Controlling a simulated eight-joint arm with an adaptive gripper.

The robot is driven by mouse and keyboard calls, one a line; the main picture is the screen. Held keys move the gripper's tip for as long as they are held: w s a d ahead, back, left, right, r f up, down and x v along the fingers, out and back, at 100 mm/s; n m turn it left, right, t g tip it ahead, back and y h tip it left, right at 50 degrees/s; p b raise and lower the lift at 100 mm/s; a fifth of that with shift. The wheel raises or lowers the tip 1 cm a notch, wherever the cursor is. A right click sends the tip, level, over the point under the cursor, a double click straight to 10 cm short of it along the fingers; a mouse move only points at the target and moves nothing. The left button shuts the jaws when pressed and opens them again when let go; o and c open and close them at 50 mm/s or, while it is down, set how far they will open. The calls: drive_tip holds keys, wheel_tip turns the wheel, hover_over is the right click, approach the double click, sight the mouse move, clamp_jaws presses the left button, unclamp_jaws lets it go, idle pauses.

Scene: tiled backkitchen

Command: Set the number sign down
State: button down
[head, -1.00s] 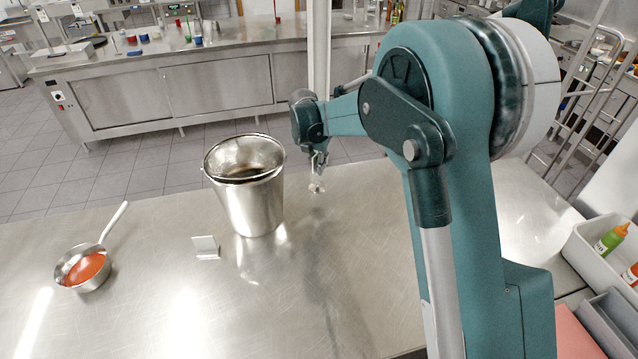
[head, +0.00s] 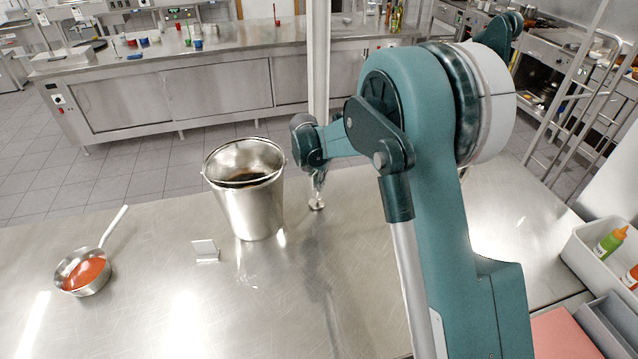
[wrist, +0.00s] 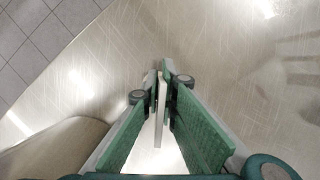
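My gripper (wrist: 160,88) points down at the steel table, to the right of the metal bucket. In the wrist view its two green-padded fingers close on a thin, pale upright piece, which I take to be the number sign (wrist: 160,112). In the head view the sign (head: 317,205) shows as a small light shape under the fingers, at or just above the table top. I cannot tell whether it touches the table. Its face and any number are not visible.
The metal bucket (head: 250,205) stands close to the left of my gripper. A small upright card holder (head: 205,250) stands in front of it. A saucepan with red sauce (head: 84,272) is at the far left. A bin with bottles (head: 605,265) is at the right. The table (head: 290,315) in front is clear.

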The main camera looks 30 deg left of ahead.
sight(314, 174)
drive_tip(key=shift+f, duration=0.35)
drive_tip(key=shift+f, duration=0.15)
drive_tip(key=c, duration=2.7)
unclamp_jaws()
drive_tip(key=v, duration=1.2)
drive_tip(key=shift+b, duration=0.3)
drive_tip(key=shift+r, duration=0.2)
